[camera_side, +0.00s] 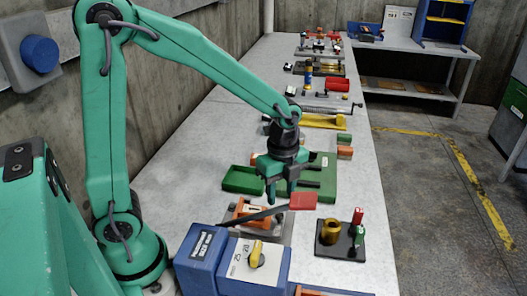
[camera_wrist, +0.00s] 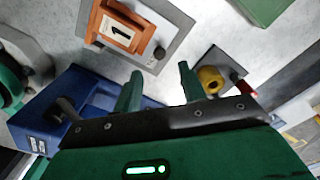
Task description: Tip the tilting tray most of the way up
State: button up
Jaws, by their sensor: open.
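A shallow green open tray (camera_side: 243,180) lies on the bench, left of a green base plate (camera_side: 325,180) in the side view. It looks level and is the likeliest tilting tray; its hinge cannot be made out. My gripper (camera_side: 281,192) points down in front of the base plate, open and empty, with the tray to its left. In the wrist view my gripper (camera_wrist: 158,82) has its two fingers apart with nothing between them. A green corner (camera_wrist: 262,8) shows at the top right there; I cannot tell whether it is tray or plate.
An orange part (camera_side: 246,212) marked 1 stands nearby. A blue box (camera_side: 200,258) with a yellow knob is in front. A black plate (camera_side: 340,240) carries a brass cup. Several other items stand farther back.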

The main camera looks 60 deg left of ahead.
jog(key=shift+f, duration=3.3)
grip_shut()
